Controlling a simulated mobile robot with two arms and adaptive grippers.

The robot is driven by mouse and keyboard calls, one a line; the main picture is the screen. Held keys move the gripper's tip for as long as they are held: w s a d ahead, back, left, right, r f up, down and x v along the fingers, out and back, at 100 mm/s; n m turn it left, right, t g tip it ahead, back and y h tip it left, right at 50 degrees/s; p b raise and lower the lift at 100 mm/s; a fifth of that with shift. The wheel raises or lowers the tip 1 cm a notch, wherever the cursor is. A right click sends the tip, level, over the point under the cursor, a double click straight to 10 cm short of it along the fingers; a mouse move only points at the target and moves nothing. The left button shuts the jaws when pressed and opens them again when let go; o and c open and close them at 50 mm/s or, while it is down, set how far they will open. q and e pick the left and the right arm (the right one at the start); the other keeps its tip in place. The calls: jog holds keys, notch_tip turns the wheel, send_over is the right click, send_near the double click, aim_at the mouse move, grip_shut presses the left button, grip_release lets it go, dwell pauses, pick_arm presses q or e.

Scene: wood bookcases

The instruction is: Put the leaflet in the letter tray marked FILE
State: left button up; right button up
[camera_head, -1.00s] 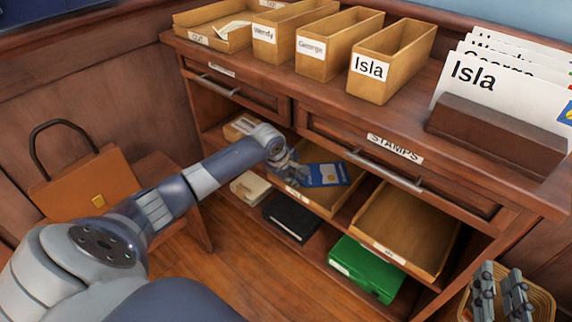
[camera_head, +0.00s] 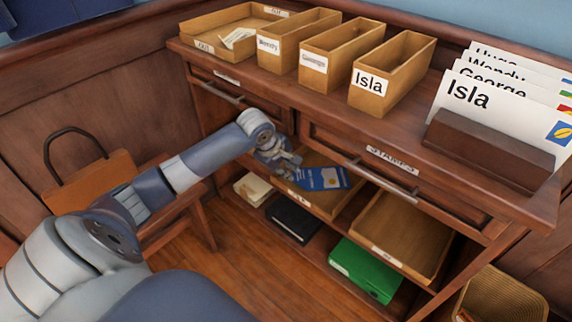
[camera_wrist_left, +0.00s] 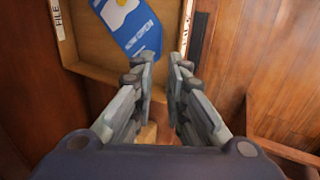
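The blue leaflet (camera_head: 325,179) lies in an open wooden tray (camera_head: 352,196) on the shelf below the drawers. In the left wrist view the leaflet (camera_wrist_left: 130,25) lies on the bottom of the tray (camera_wrist_left: 88,48), whose edge label reads FILE. My left gripper (camera_head: 294,164) is at the left side of this tray, just left of the leaflet. In the left wrist view its fingers (camera_wrist_left: 166,62) are apart with nothing between them, and the left fingertip overlaps the leaflet's near end in the picture. My right gripper is not in view.
Another wooden tray (camera_head: 403,235) stands to the right, empty. A black box (camera_head: 293,219) and a green box (camera_head: 365,270) sit on the lower shelf. The STAMPS drawer (camera_head: 400,180) overhangs the trays. A wicker basket (camera_head: 505,295) stands at lower right.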

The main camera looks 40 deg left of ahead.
pick_arm(q)
jog(key=s+d+f+m+h, duration=0.1)
jog(key=s+d+f+m, duration=0.2)
jog(key=s+d+m, duration=0.4)
jog(key=s+d+f+m, duration=0.4)
jog(key=s+d, duration=0.1)
jog(key=d, duration=0.3)
jog(key=s+d+r+m, duration=0.1)
jog(key=s+m, duration=0.3)
jog(key=s, duration=0.2)
jog(key=s+d+r+m, duration=0.1)
jog(key=s+d+m, duration=0.1)
jog(key=s+m, duration=0.2)
jog(key=s, duration=0.3)
jog(key=shift+s+d+r+y, duration=0.2)
jog(key=shift+d+r+y, duration=0.05)
jog(key=shift+r+y, duration=0.15)
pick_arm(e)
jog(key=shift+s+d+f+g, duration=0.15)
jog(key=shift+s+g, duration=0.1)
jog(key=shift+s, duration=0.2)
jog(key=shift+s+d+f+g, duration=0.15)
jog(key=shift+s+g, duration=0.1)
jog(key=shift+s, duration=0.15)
pick_arm(q)
jog(key=shift+f, duration=0.1)
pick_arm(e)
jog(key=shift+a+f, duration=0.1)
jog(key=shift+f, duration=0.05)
